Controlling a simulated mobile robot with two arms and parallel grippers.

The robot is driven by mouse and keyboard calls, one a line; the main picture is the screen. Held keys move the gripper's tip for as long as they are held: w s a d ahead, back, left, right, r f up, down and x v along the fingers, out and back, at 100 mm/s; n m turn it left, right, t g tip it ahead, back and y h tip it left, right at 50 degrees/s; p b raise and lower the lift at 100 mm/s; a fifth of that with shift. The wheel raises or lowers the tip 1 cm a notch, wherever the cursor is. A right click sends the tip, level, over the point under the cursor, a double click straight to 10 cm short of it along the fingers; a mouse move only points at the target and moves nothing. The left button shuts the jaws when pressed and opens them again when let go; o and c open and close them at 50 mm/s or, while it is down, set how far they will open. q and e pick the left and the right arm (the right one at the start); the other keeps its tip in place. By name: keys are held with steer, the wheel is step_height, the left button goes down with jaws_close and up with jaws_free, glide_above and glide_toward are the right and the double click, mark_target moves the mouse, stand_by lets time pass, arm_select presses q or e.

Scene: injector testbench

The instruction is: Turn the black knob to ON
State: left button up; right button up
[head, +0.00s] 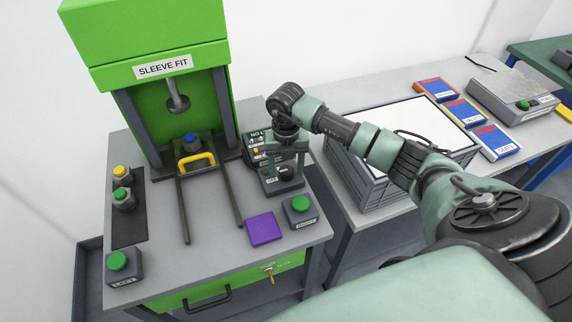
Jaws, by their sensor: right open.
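The black knob (286,172) sits on a small grey switch box (284,186) on the bench, right of the green press. A small label on the box's front seems to read OFF, but it is too small to be sure. My right gripper (284,164) points down over this box, with its open fingers around or just above the knob. They partly hide it, so I cannot tell whether they touch it or which way it points. My left gripper is out of view.
The green press (160,120) marked SLEEVE FIT stands at left, with a yellow-handled fork in front. A green-button box (300,209) and a purple block (264,229) lie just in front of the switch box. A dark labelled box (256,150) stands close behind. A grey crate (372,190) is at right.

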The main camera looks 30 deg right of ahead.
jaws_close()
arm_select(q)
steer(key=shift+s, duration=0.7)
